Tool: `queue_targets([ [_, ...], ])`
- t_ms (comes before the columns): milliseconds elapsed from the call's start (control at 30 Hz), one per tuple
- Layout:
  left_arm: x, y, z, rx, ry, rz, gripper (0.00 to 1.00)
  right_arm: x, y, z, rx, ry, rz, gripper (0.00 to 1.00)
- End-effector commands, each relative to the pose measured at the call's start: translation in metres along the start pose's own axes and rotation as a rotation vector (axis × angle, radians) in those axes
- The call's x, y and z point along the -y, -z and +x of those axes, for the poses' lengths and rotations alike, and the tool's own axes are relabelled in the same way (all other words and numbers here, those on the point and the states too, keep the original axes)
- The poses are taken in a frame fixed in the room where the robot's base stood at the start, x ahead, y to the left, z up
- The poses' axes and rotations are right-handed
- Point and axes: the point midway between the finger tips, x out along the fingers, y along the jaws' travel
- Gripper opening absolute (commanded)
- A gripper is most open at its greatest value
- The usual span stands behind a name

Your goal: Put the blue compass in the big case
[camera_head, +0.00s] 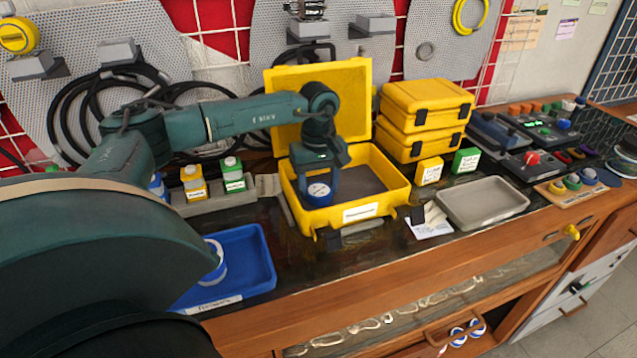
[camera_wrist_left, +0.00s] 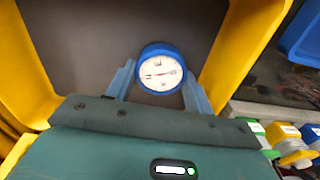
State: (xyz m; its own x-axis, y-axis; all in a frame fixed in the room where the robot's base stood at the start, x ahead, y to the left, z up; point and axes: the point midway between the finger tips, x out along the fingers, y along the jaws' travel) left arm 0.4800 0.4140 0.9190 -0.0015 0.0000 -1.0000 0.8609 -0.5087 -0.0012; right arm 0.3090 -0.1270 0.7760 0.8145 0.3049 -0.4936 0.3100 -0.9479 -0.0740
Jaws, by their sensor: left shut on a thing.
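The blue compass (camera_head: 319,192) has a round blue body; its white dial faces the camera in the left wrist view (camera_wrist_left: 161,73). The big case (camera_head: 347,215) is yellow, with its lid (camera_head: 350,90) standing open at the back and a dark floor inside. My left gripper (camera_head: 319,186) reaches down into the open case and is shut on the compass. In the left wrist view the two fingers (camera_wrist_left: 161,82) flank the compass, with the case's dark interior behind it. I cannot tell whether the compass touches the floor. My right gripper is in neither view.
A blue tray (camera_head: 257,270) holding a blue and white round item lies left of the case. A grey tray (camera_head: 484,203) is to the right. Two smaller yellow cases (camera_head: 425,119) are stacked behind. Small labelled bottles (camera_head: 233,174) stand at the left.

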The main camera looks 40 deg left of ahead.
Motion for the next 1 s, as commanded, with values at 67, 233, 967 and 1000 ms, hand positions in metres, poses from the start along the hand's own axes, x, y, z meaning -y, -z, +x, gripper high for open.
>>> queue_targets([
  [67,0.000,0.000,-0.001,-0.001,-0.001,0.000,0.29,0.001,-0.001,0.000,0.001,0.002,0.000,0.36],
  [233,0.000,0.000,0.002,0.000,-0.001,0.000,0.29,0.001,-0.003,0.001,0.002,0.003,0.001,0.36],
  [967,-0.001,0.001,-0.020,-0.001,-0.005,0.000,0.74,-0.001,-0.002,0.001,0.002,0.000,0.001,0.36],
  [1000,-0.001,0.001,-0.028,-0.002,-0.005,0.000,0.74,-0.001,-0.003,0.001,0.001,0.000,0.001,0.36],
])
